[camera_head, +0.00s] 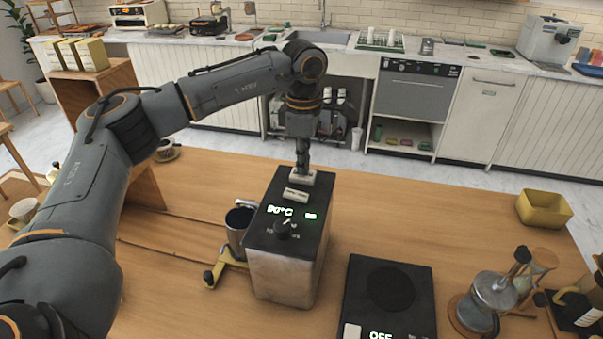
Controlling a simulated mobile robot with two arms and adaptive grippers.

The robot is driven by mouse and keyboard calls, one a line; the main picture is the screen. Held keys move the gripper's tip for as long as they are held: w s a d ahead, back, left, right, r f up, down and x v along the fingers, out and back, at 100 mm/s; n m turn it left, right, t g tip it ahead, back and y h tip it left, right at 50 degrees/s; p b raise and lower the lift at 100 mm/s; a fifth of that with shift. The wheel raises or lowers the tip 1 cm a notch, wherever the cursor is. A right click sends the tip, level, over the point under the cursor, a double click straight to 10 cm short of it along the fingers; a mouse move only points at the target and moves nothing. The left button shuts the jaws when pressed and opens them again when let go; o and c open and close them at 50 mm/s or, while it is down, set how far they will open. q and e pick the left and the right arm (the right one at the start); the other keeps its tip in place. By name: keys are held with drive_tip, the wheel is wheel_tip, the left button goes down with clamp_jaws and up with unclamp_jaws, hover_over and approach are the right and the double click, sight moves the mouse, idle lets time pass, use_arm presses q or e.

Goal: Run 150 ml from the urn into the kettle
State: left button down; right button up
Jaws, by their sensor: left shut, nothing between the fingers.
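The urn (282,269) is a boxy metal unit with a black top on the wooden counter. Its top shows a lit 90°C reading, a small green display and a round dark knob (284,228). The kettle (237,222), a metal vessel with a dark rim, stands close against the urn's left side, partly hidden by it. My left gripper (302,170) points down, shut and empty, with its tips at a pale block (300,179) at the urn's far top edge. I cannot tell whether they touch it. My right gripper is out of view.
A black scale (388,302) reading OFF lies right of the urn. A glass and metal brewer (490,300) stands further right, with a yellow bin (544,209) behind. The counter behind the scale is clear.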

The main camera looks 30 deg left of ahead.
use_arm(q)
drive_tip(key=shift+f, duration=0.4)
drive_tip(key=shift+r, duration=0.15)
drive_tip(key=shift+r+p, duration=0.6)
drive_tip(key=shift+r, duration=0.45)
drive_tip(key=shift+f+b, duration=0.8)
drive_tip(key=shift+f, duration=0.45)
idle(1.3)
drive_tip(key=shift+r, duration=0.15)
drive_tip(key=shift+r+p, duration=0.85)
drive_tip(key=shift+r, duration=0.25)
